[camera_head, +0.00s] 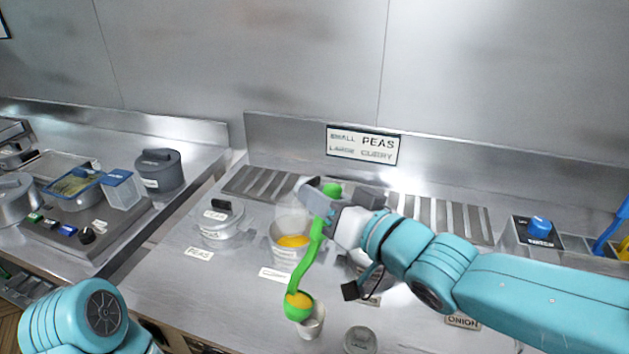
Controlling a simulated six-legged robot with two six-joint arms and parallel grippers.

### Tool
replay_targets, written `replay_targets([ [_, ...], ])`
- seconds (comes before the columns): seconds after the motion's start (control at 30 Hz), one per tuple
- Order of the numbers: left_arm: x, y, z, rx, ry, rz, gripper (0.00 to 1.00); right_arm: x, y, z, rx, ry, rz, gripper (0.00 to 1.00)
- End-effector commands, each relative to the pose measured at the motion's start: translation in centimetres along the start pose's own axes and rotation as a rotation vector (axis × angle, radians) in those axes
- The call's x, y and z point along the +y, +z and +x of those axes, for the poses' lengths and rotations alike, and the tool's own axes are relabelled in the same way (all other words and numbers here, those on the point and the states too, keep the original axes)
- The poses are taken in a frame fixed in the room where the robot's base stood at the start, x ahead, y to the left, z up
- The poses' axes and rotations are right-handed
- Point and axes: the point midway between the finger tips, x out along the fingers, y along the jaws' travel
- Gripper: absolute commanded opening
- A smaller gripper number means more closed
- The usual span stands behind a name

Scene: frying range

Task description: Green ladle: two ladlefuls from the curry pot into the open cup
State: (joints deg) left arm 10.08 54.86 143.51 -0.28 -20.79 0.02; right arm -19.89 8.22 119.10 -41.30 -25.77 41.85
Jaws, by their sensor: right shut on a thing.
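My right gripper (330,207) is shut on the handle of the green ladle (313,248). The ladle hangs down toward the front, and its bowl holds orange curry. The bowl is right at the open cup (314,325), a small pale cup, and covers part of its rim; I cannot tell if they touch. The curry pot (287,255) stands behind, uncovered, with orange curry inside and steam above it. My left arm shows at the bottom left, but its gripper is out of view.
A lidded pot (220,228) stands left of the curry pot, by a PEAS label (199,253). A round grey lidded item (360,341) sits right of the cup. My right arm hides much of the right counter. A fryer (75,205) and a dark pot (159,172) stand at left.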

Motion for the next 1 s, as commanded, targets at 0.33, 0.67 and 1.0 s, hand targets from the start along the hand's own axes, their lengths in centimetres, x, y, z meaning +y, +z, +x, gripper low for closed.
replay_targets([
  [0.33, 1.7, 0.1, -4.6, 0.0, 0.0, 0.0, 0.43, 3.7, -0.1, 0.6, -0.036, 0.004, 0.209, 0.04],
  [0.67, 2.9, 0.1, -7.9, 0.0, 0.0, 0.0, 0.43, 7.5, 1.0, 1.2, -0.071, 0.002, 0.425, 0.04],
  [1.0, 3.9, 0.2, -10.9, 0.0, 0.0, 0.0, 0.43, 11.1, 2.9, 1.8, -0.105, 0.001, 0.642, 0.04],
])
